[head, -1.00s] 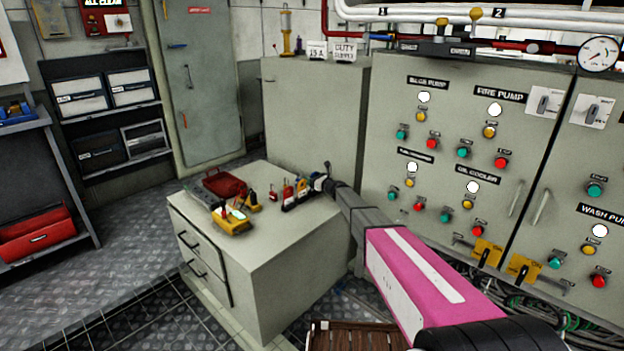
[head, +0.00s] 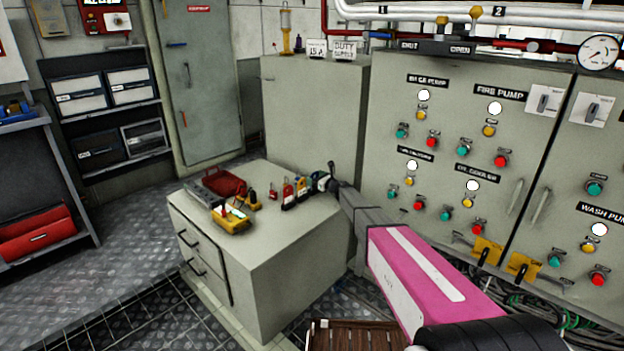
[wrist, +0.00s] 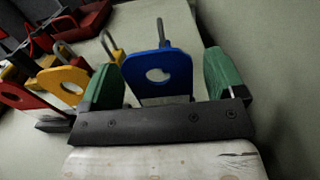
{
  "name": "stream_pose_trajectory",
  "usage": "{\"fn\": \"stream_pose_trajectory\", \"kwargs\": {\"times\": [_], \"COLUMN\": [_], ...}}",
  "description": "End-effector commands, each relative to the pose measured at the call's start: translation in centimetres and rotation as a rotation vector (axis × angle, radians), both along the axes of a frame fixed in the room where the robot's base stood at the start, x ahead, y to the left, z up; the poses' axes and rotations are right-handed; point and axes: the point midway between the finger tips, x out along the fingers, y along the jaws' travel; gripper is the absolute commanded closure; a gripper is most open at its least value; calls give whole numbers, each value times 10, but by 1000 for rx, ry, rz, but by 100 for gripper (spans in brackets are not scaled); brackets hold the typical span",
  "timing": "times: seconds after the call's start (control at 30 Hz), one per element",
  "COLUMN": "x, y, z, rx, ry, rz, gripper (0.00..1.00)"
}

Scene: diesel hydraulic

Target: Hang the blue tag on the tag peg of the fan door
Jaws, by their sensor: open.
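The blue tag (wrist: 135,72) stands upright in the wrist view, with a round hole and a grey metal hook above it. My gripper (wrist: 163,78) is open, with one green finger on each side of the blue tag. I cannot tell whether either finger touches it. In the head view my gripper (head: 322,181) is low over the far right corner of the grey cabinet top, and the blue tag is hard to make out there. I cannot pick out the fan door or its tag peg in these views.
A yellow tag (wrist: 62,78) and a red tag (wrist: 22,98) stand left of the blue one. The cabinet top (head: 265,207) also carries a yellow meter (head: 231,220) and a red tray (head: 224,184).

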Motion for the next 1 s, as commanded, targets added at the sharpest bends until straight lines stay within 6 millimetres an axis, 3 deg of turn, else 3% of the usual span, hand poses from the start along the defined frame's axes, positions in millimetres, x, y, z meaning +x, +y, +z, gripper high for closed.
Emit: {"fn": "stream_pose_trajectory", "kwargs": {"times": [0.3, 0.53, 0.63, 0.77, 1.0], "x": [-44, -63, -84, -130, -243], "y": [-48, -67, -69, -74, -102], "z": [5, 5, 5, 2, -12], "rx": [-1, -25, -108, -302, -769], "ry": [-1, -13, -55, -154, -395], "rz": [0, 10, 45, 132, 407], "gripper": [12, 12, 12, 12, 12]}}
